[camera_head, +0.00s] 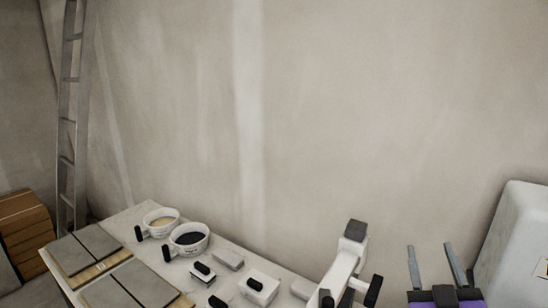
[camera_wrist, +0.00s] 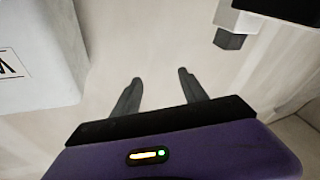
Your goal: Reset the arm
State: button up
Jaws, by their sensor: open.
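My gripper (camera_head: 434,264) is at the lower right in the head view, raised with its two grey fingers spread apart. Nothing is between them. It stands between a white arm-like device with dark ends (camera_head: 345,262) on its left and a large white box-like object (camera_head: 520,240) on its right. In the wrist view my gripper (camera_wrist: 158,88) also shows both fingers apart and empty, above a pale surface. The rest of the arm is mostly outside the head view.
A ladder (camera_head: 68,120) leans on the wall near stacked brown boxes (camera_head: 24,225). The wall area above is clear.

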jog(key=s+a+f+g+y+b, duration=0.1)
jog(key=s+a+f, duration=0.2)
jog(key=s+f, duration=0.4)
jog(key=s+a+f+g+y+b, duration=0.2)
jog(key=s+f, duration=0.4)
jog(key=s, duration=1.4)
jog(key=s+a+f+g+y+b, duration=0.1)
jog(key=s+a+f, duration=0.4)
jog(key=s, duration=0.9)
notch_tip(320, 180, down, 3)
jog(key=shift+r+m+g+y, duration=0.2)
jog(key=shift+m+g+y, duration=0.2)
jog(key=shift+g+y, duration=0.15)
